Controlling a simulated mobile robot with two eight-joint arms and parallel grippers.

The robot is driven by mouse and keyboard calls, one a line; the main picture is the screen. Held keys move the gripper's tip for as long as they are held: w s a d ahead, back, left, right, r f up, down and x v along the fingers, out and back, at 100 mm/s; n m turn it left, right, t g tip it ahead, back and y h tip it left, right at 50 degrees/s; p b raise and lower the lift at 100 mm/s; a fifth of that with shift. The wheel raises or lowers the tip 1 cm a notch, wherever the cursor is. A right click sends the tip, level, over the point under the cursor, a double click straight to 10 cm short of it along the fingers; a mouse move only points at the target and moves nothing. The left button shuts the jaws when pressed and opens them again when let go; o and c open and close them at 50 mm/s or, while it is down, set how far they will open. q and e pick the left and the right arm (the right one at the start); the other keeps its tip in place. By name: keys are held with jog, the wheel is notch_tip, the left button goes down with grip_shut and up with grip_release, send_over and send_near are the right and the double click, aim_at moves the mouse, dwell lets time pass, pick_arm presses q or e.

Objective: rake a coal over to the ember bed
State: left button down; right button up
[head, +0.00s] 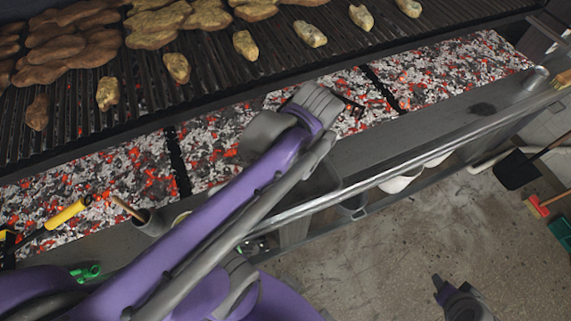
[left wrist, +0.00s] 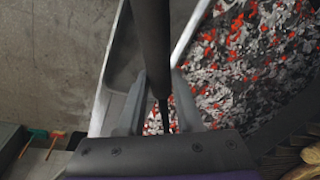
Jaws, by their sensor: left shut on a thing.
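The ember bed (head: 465,62) is a long trough of grey ash and glowing red coals below the grill grate, split by dark dividers. It also fills the right of the left wrist view (left wrist: 250,60). No single coal stands out. My left arm reaches across the bed in the head view, and its wrist hides the left gripper's fingers. In the left wrist view my left gripper (left wrist: 160,90) is shut on a dark rod (left wrist: 152,35), seemingly the rake's handle. The rake's head cannot be made out. My right gripper (head: 458,298) is low at the right; its jaws are unclear.
The grate (head: 210,75) above the bed holds several browned pieces of food. A yellow-handled tool (head: 68,213) lies at the bed's left. A metal rail (head: 400,172) runs along the front. A black dustpan (head: 515,170) and a red brush (head: 538,205) are at the right.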

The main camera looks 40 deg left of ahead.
pick_arm(q)
jog(key=w+b, duration=0.2)
jog(key=w, duration=1.3)
jog(key=s+r, duration=0.1)
jog(key=s+r+p, duration=0.1)
jog(key=s, duration=0.1)
jog(key=s+r+p, duration=0.1)
jog(key=shift+s+d, duration=0.25)
jog(key=shift+s, duration=0.15)
jog(key=s+d+r+p, duration=0.1)
jog(key=s, duration=0.6)
jog(key=s+d+r+p, duration=0.1)
jog(key=s+d+r, duration=0.1)
jog(key=s, duration=0.5)
jog(key=shift+s+p, duration=0.35)
jog(key=shift+p, duration=0.05)
pick_arm(e)
jog(key=shift+t, duration=0.3)
jog(key=w+r, duration=0.1)
jog(key=r, duration=0.1)
jog(key=w+r, duration=0.1)
jog(key=r, duration=0.1)
jog(key=shift+w, duration=0.2)
